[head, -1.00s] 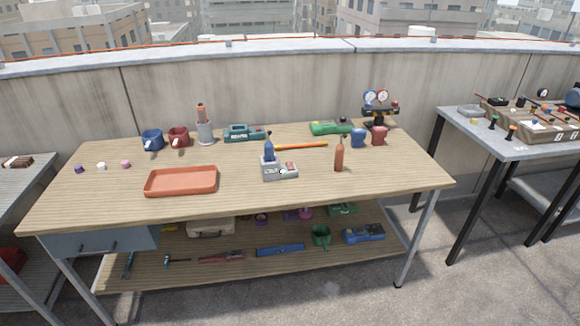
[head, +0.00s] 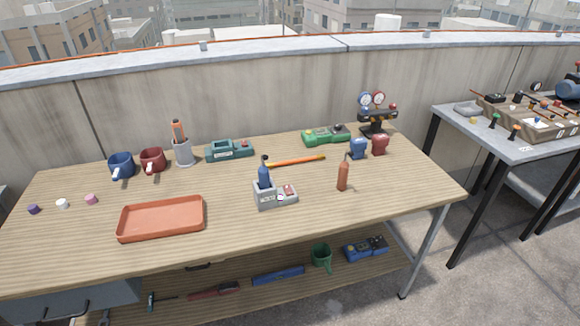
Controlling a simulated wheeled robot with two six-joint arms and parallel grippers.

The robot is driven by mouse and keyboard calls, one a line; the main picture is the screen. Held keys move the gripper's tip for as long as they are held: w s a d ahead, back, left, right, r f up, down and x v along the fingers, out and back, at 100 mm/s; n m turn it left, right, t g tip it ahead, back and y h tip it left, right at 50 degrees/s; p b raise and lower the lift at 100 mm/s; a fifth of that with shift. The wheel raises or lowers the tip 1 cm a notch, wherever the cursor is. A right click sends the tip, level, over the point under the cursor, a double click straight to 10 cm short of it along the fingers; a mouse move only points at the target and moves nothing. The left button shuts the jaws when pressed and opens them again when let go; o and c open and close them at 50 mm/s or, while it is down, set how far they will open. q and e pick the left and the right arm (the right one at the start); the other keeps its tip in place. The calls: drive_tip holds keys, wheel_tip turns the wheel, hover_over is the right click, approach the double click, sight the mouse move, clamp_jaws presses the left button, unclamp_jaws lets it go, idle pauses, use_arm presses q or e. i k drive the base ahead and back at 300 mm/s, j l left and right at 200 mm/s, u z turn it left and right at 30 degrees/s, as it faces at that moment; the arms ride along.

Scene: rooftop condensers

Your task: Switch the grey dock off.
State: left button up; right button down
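The grey dock (head: 267,200) stands on the wooden workbench near its middle. A dark blue bottle-shaped item (head: 264,175) stands upright in its left part. The dock's right part carries a small panel with a red button or switch (head: 288,189), too small to read its state. Neither of my grippers shows in the head view.
An orange tray (head: 161,219) lies left of the dock, and a red-brown bottle (head: 343,175) stands to its right. An orange-yellow bar (head: 295,161) lies behind it. A teal device (head: 229,149) and a green device (head: 325,135) sit farther back. The bench front is clear.

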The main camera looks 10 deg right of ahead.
sight(288, 191)
drive_tip(key=i+j+z, duration=0.45)
drive_tip(key=i+j, duration=0.6)
drive_tip(key=i, duration=0.05)
